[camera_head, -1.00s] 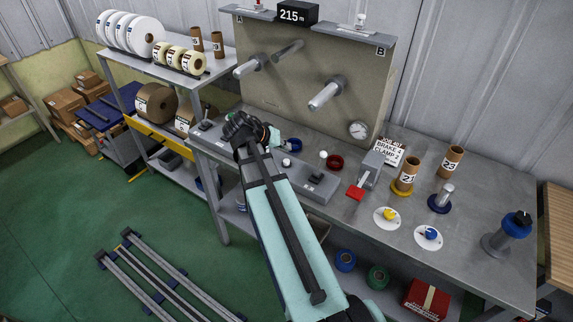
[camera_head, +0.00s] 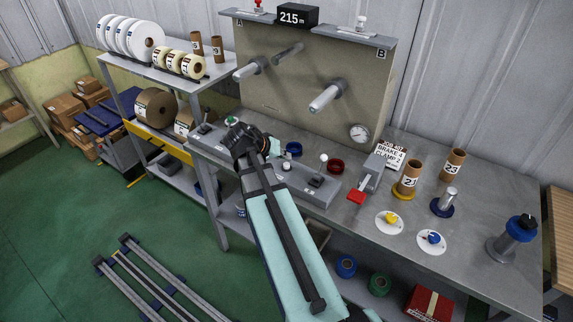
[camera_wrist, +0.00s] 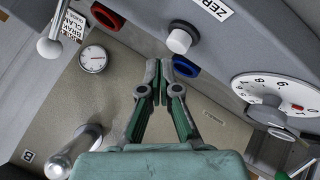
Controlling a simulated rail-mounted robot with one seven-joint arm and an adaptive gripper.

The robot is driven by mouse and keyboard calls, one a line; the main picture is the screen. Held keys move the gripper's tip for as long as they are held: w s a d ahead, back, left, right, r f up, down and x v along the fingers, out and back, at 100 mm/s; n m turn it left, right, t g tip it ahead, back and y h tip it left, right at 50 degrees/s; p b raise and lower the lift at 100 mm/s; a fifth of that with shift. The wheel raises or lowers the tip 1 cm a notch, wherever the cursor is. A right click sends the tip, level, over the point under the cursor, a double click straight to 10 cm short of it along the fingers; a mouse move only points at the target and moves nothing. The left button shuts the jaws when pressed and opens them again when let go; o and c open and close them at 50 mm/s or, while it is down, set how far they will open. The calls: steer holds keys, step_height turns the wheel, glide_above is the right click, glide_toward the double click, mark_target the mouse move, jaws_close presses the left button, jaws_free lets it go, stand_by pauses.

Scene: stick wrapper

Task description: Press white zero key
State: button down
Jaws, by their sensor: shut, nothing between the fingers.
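The white zero key (camera_wrist: 180,40) is a round white knob on a grey panel in the wrist view, beside a label reading ZERO (camera_wrist: 212,7). My gripper (camera_wrist: 160,72) is shut and empty, its fingertips just below and left of the key in that picture. A gap shows between them in the picture; its true depth is hard to tell.
A blue ring (camera_wrist: 187,66) sits close beside the fingertips, and a red ring (camera_wrist: 106,16) is farther left. A numbered dial (camera_wrist: 275,96) is at the right. A white-knobbed lever (camera_head: 322,158) stands on the bench box (camera_head: 318,197). The backboard (camera_head: 300,110) rises behind.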

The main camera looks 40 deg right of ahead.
mark_target(285, 165)
steer(key=shift+f, duration=0.15)
stand_by(0.7)
steer(key=shift+f+b, duration=0.3)
steer(key=shift+b, duration=0.1)
steer(key=shift+f+b, duration=0.35)
steer(key=shift+f, duration=0.15)
stand_by(0.7)
steer(key=shift+r, duration=0.1)
steer(key=shift+r+p, duration=0.5)
steer(key=shift+r, duration=0.35)
steer(key=shift+r, duration=0.15)
steer(key=shift+r+p, duration=1.4)
steer(key=shift+r, duration=0.95)
